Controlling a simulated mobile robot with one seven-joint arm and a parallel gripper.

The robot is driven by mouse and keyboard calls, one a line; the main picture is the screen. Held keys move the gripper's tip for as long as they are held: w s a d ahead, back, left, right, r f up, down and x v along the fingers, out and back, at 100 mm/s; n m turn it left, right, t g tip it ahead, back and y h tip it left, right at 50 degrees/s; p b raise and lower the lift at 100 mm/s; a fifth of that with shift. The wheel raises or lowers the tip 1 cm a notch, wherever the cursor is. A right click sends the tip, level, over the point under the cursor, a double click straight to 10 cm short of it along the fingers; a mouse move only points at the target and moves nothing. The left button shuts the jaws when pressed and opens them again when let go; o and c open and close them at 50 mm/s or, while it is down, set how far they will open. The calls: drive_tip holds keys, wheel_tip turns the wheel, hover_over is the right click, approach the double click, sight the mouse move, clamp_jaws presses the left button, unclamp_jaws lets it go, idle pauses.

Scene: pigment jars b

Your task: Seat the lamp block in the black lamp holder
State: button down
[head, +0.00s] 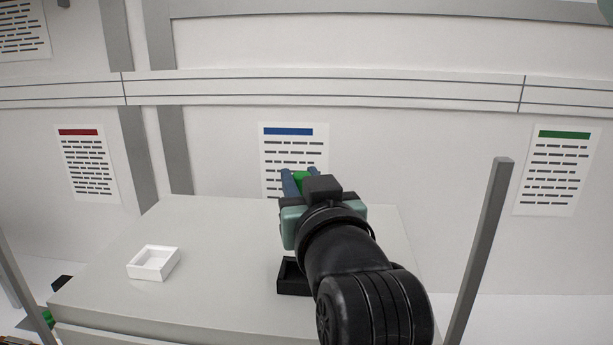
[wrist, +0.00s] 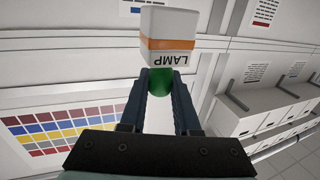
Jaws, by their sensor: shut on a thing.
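The lamp block (wrist: 168,38) is white with an orange stripe and the word LAMP, which reads upside down in the wrist view. It has a round green knob (wrist: 160,82). My gripper (wrist: 160,76) is shut on this knob, with the block beyond the fingertips. In the head view my gripper (head: 300,178) is raised above the cabinet top, and a bit of green shows between its blue fingers; the white body cannot be made out there. The black lamp holder (head: 290,281) sits on the cabinet top, below and apart from my gripper, partly hidden by my arm.
A white open tray (head: 153,264) stands on the left of the grey cabinet top (head: 215,235); the surface between it and the black holder is clear. A grey post (head: 482,250) rises at the right. A wall with posted sheets (head: 290,143) stands behind.

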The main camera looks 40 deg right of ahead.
drive_tip(key=shift+w+a, duration=0.25)
drive_tip(key=shift+w, duration=0.05)
drive_tip(key=shift+s+d, duration=0.1)
drive_tip(key=shift+f, duration=0.3)
drive_tip(key=shift+f+b, duration=2.15)
drive_tip(key=shift+f, duration=0.5)
drive_tip(key=shift+f+b, duration=0.85)
drive_tip(key=shift+f, duration=0.75)
drive_tip(key=c, duration=0.6)
unclamp_jaws()
drive_tip(key=shift+r, duration=0.1)
drive_tip(key=shift+o, duration=0.2)
